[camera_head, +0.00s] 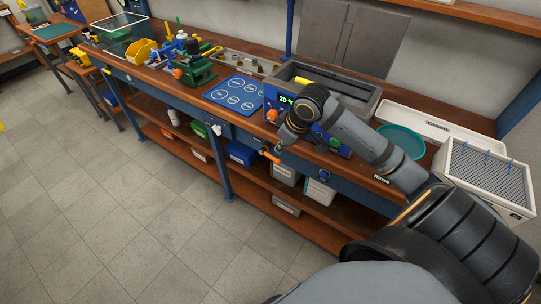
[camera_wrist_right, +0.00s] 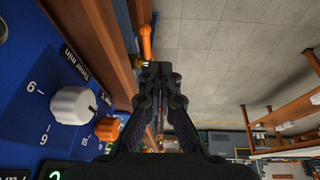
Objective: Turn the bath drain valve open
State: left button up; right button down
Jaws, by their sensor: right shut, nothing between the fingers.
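The bath drain valve shows as an orange lever handle (camera_head: 270,156) at the front edge of the bench, below the bath's control panel. In the right wrist view the orange handle (camera_wrist_right: 146,42) stands just beyond and slightly left of the fingertips. My right gripper (camera_head: 279,149) is shut and empty, close to the lever; whether it touches the lever I cannot tell. Its closed fingers (camera_wrist_right: 159,68) fill the middle of the wrist view. The bath (camera_head: 362,100) is a grey open tank behind my right arm, which hides part of its panel. My left gripper is not in view.
The blue control panel has a white knob (camera_wrist_right: 72,104) and an orange knob (camera_wrist_right: 107,128), close left of the gripper in the wrist view. A lower shelf (camera_head: 240,190) with bins runs under the bench. The floor (camera_head: 110,200) in front is clear.

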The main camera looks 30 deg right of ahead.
notch_tip(320, 180, up, 4)
jog(key=d, duration=0.2)
send_near(273, 158)
jog(key=b+x, duration=0.1)
jog(key=x, duration=0.4)
jog(key=shift+w+a+f, duration=0.15)
jog(key=shift+w+f, duration=0.05)
jog(key=shift+w, duration=0.05)
jog(key=shift+w+f, duration=0.1)
jog(key=shift+f, duration=0.4)
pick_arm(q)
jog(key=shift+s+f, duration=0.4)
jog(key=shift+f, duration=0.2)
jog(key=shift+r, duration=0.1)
